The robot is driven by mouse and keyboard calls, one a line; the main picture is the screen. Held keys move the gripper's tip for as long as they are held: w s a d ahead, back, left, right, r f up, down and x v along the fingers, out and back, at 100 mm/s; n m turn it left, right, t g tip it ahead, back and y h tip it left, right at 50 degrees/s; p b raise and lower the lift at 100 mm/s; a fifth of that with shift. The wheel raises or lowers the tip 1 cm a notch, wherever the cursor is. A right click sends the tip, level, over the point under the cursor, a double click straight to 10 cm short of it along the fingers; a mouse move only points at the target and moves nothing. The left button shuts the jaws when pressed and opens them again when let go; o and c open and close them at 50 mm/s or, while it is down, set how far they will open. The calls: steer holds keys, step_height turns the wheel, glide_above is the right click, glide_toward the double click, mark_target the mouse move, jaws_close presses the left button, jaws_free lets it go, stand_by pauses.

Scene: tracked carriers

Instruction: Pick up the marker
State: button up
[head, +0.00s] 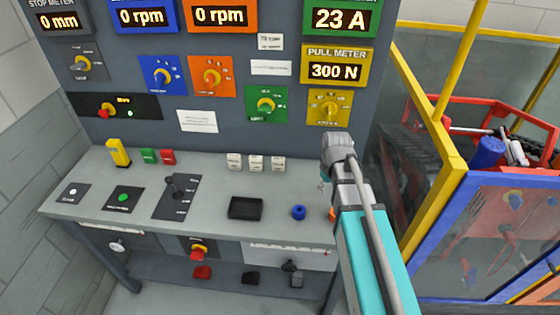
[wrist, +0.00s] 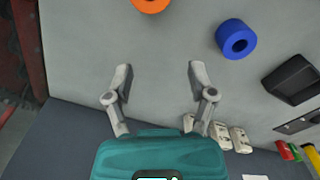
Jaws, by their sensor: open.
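I cannot tell for certain which thing is the marker. A yellow upright piece (head: 118,152) stands at the left back of the grey console, and part of it shows at the right edge of the wrist view (wrist: 312,156). A blue ring (head: 299,212) lies on the console front, also in the wrist view (wrist: 236,40). An orange ring (wrist: 151,4) is cut by the top edge there and mostly hidden by my arm in the head view. My gripper (wrist: 158,72) is open and empty above bare console top, beside both rings.
A black tray (head: 246,208) lies left of the blue ring. Several white blocks (head: 256,163) stand along the back, with green (head: 149,156) and red (head: 168,157) blocks further left. A lever panel (head: 176,196) is on the left half. A yellow-framed enclosure (head: 455,200) stands to the right.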

steer(key=w+a+r+n+p, duration=0.4)
steer(key=w+a+r+n, duration=0.15)
steer(key=w+a, duration=0.4)
steer(key=r+n+p, duration=0.2)
steer(key=n, duration=0.4)
glide_above(278, 165)
steer(key=d, duration=0.1)
steer(key=shift+w+f+m, duration=0.2)
steer(key=shift+w+m, duration=0.05)
steer(key=shift+w, duration=0.1)
steer(key=shift+w+a+r+n, duration=0.1)
steer(key=shift+w+a+n, duration=0.2)
steer(key=shift+a+n, duration=0.15)
step_height(278, 165, down, 9)
steer(key=b, duration=0.8)
steer(key=shift+r, duration=0.2)
steer(key=shift+f, duration=0.1)
steer(key=shift+s+f+b, duration=0.1)
steer(key=shift+f+b, duration=2.4)
steer(key=shift+b, duration=0.3)
